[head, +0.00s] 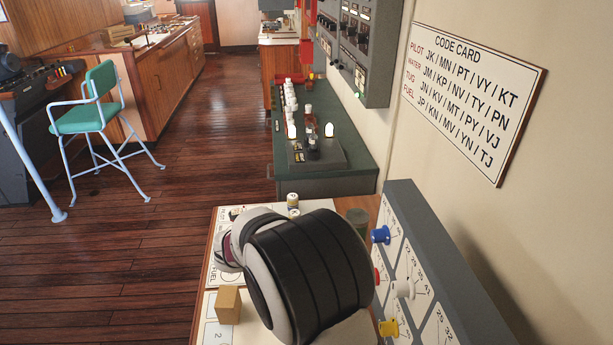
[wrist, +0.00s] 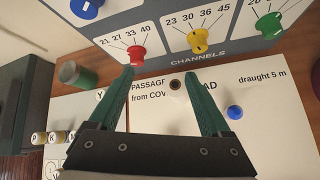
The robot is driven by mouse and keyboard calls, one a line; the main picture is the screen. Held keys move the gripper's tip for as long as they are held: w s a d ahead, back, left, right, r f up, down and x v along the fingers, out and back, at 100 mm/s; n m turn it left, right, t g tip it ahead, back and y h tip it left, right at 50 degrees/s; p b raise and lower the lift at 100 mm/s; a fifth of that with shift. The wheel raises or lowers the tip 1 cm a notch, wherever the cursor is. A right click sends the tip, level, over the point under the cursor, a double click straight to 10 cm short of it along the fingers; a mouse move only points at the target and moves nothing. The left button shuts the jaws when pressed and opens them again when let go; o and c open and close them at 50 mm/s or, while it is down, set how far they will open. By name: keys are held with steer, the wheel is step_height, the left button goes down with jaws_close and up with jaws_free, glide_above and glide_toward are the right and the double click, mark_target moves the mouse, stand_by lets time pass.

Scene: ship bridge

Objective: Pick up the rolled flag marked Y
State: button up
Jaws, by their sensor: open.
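Flags marked P (wrist: 38,137), K (wrist: 55,137) and M (wrist: 71,136) stand further left. In the head view a pale roll (head: 293,200) shows at the desk's far edge, its letter too small to read. My dark arm hides the gripper there.
A panel with red (wrist: 139,55), yellow (wrist: 198,41) and blue knobs rises beyond the fingertips. A green cylinder (wrist: 78,73) stands near the Y flag. A blue peg (wrist: 235,112) is on the card at right. A wooden block (head: 228,305) is on the desk. A code card (head: 470,95) hangs on the wall.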

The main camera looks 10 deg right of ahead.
steer(key=w+a+f+n+t+h, duration=0.1)
steer(key=w+a+f+n+t, duration=0.5)
steer(key=w+a+f+n, duration=0.35)
steer(key=shift+n, duration=0.45)
steer(key=x, duration=0.5)
steer(key=r+x, duration=0.1)
steer(key=x, duration=0.4)
steer(key=r+x, duration=0.1)
steer(key=x, duration=0.5)
steer(key=shift+w+d, duration=0.4)
steer(key=shift+w, duration=0.05)
jaws_close()
